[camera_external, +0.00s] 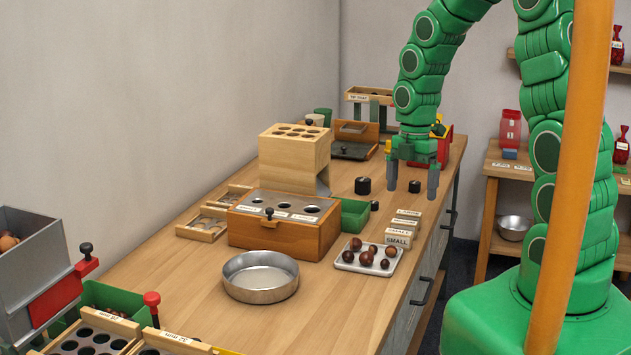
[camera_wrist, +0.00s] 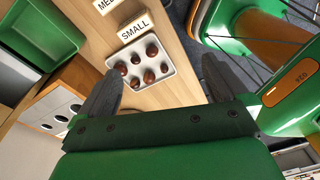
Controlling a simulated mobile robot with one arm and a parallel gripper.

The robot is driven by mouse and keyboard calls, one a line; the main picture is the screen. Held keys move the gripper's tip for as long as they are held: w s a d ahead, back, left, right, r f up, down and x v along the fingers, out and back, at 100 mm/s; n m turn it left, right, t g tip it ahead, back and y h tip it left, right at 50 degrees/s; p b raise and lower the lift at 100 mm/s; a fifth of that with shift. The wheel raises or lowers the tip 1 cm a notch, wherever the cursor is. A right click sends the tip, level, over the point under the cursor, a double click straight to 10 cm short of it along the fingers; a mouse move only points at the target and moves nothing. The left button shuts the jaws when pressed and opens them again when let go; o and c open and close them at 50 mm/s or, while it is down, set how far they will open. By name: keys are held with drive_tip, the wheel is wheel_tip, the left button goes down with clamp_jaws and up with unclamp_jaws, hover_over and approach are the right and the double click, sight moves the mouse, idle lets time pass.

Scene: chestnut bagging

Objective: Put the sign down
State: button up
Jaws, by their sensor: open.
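Several small pale wooden signs stand in a row near the right edge of the bench. The front SMALL sign (camera_external: 398,239) is behind the white tray (camera_external: 360,270); the LARGE sign (camera_external: 408,213) is farthest back, and the label between is too small to read surely. In the wrist view, the SMALL sign (camera_wrist: 135,28) is beside the tray, with part of a sign starting "ME" (camera_wrist: 105,4) at the top edge. My gripper (camera_external: 412,187) is open and empty, fingers pointing down, above and behind the signs. In the wrist view, nothing is between its fingers (camera_wrist: 158,72).
The tray holds several chestnuts (camera_external: 366,258). A round metal pan (camera_external: 260,280) stands left of it. A wooden box with round holes (camera_external: 275,232) and a green bin (camera_external: 354,216) are left of the signs. Small black cylinders (camera_external: 362,186) stand near my gripper. Bare wood surrounds the pan.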

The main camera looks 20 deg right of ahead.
sight(399, 232)
drive_tip(key=w+f+n, duration=0.1)
drive_tip(key=f, duration=0.1)
drive_tip(key=w+f+n, duration=0.1)
drive_tip(key=f, duration=0.1)
drive_tip(key=w+f+n, duration=0.1)
drive_tip(key=f, duration=0.1)
drive_tip(key=shift+w+d+f+n, duration=0.2)
drive_tip(key=shift+w+f+n, duration=0.05)
drive_tip(key=shift+n, duration=0.15)
drive_tip(key=shift+a+f, duration=0.25)
drive_tip(key=shift+f, duration=1.7)
drive_tip(key=shift+a+f, duration=0.2)
drive_tip(key=shift+f, duration=1.7)
drive_tip(key=c, duration=1.1)
drive_tip(key=shift+r, duration=0.15)
